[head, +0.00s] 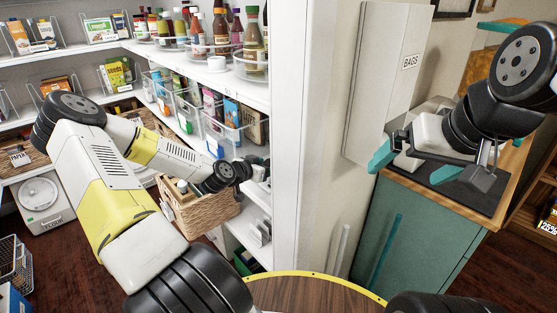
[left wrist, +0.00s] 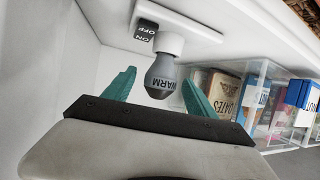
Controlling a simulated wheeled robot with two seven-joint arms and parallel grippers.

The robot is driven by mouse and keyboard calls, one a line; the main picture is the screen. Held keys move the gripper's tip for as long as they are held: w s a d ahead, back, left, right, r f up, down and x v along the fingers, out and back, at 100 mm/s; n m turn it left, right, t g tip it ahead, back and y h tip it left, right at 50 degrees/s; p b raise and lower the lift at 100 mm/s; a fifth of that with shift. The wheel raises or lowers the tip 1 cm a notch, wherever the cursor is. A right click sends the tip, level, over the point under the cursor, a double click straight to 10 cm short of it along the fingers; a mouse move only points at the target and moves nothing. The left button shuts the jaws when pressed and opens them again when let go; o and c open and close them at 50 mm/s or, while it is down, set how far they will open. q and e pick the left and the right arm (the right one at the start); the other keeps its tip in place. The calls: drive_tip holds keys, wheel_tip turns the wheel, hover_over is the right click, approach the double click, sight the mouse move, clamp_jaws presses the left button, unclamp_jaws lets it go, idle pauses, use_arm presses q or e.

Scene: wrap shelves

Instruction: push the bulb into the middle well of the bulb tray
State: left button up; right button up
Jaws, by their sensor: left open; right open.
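A grey bulb (left wrist: 160,77) marked WARM sits in a white socket (left wrist: 169,44) on a white shelf surface in the left wrist view. My left gripper (left wrist: 158,82) is open, its teal fingers on either side of the bulb in the picture; I see no clear contact. In the head view my left arm reaches into the shelves and its fingers are hard to make out. My right gripper (head: 413,164) is open above a dark flat surface (head: 468,188) on the wooden counter. I cannot make out the bulb tray or its wells.
An ON/OFF switch (left wrist: 145,31) is beside the socket. A clear bin (left wrist: 254,98) of boxes stands to the right of the bulb. A wicker basket (head: 205,212) is below my left forearm. The BAGS box (head: 385,80) is left of my right gripper.

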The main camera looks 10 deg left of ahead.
use_arm(q)
drive_tip(key=shift+w+d+f, duration=0.15)
drive_tip(key=shift+w, duration=0.15)
clamp_jaws()
